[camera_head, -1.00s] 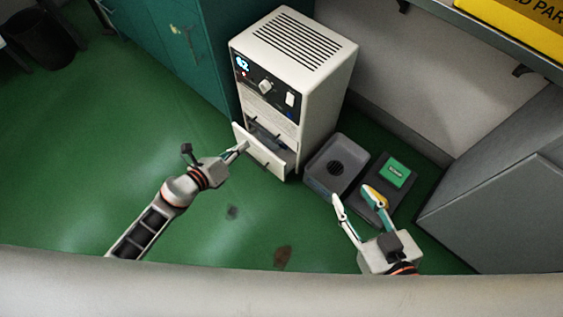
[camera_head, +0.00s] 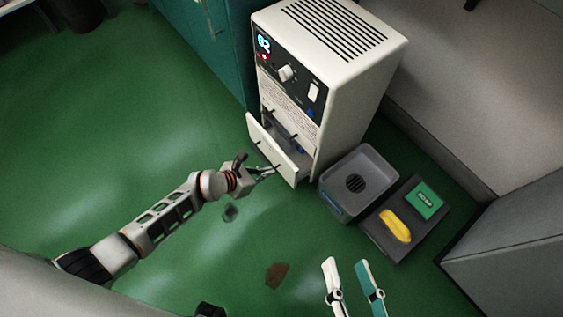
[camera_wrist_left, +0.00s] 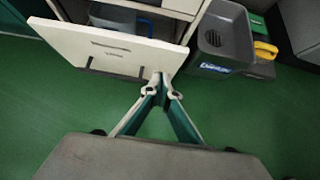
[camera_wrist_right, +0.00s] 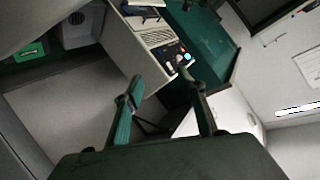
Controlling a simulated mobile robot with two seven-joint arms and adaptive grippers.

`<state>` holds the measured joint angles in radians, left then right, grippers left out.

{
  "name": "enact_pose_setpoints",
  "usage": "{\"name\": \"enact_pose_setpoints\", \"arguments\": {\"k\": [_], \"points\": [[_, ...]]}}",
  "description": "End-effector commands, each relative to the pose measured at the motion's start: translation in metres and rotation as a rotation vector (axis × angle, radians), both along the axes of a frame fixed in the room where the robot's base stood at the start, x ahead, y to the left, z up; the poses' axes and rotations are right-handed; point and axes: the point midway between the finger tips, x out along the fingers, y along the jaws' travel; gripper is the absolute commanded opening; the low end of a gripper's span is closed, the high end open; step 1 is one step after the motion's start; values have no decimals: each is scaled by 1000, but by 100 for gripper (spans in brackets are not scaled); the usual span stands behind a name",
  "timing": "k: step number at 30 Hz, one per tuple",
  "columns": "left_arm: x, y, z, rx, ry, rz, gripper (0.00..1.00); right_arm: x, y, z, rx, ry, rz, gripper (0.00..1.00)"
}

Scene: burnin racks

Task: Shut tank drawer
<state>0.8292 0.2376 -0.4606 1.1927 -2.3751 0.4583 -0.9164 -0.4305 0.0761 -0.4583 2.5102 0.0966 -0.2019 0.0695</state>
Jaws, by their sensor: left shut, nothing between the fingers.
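The tank drawer (camera_head: 278,150) is a white-fronted drawer low in a white machine (camera_head: 345,75) with a lit display. It stands open, pulled out from the body, and its front also shows in the left wrist view (camera_wrist_left: 105,50). My left gripper (camera_head: 271,171) is shut and empty, with its tips at the outer face of the drawer front. In the left wrist view its fingertips (camera_wrist_left: 161,82) sit by the front's right end; I cannot tell whether they touch. My right gripper (camera_head: 346,262) is open and empty, apart from the machine, over the floor.
A grey bin (camera_head: 335,195) with a drain stands right of the machine. Beside it a dark tray (camera_head: 372,232) holds a yellow object (camera_head: 396,226) and a green box (camera_head: 424,200). A teal cabinet (camera_head: 222,50) stands left of the machine. The green floor before the drawer is mostly clear.

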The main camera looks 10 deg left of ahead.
Motion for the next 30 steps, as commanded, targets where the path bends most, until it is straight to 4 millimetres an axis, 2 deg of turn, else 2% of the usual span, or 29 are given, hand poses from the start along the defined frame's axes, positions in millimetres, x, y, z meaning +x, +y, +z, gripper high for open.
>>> {"name": "enact_pose_setpoints", "arguments": {"k": [1, 3, 6, 13, 30], "points": [[-2, -5, -18, -2, 14, 0, 0, -5, 6, -9, 55, 33, -22, 40], [6, -11, -25, -2, 13, 1, 0, -7, 12, -9, 124, 49, -50, 40], [24, -20, -17, -2, 3, 2, 0, -6, 15, -5, 169, 52, -71, 40], [41, -32, -14, -1, 1, 1, 0, -5, 20, -2, 233, 63, -101, 40], [42, -38, -10, -1, -3, 1, 0, -3, 20, 3, 224, 49, -95, 40]]}}
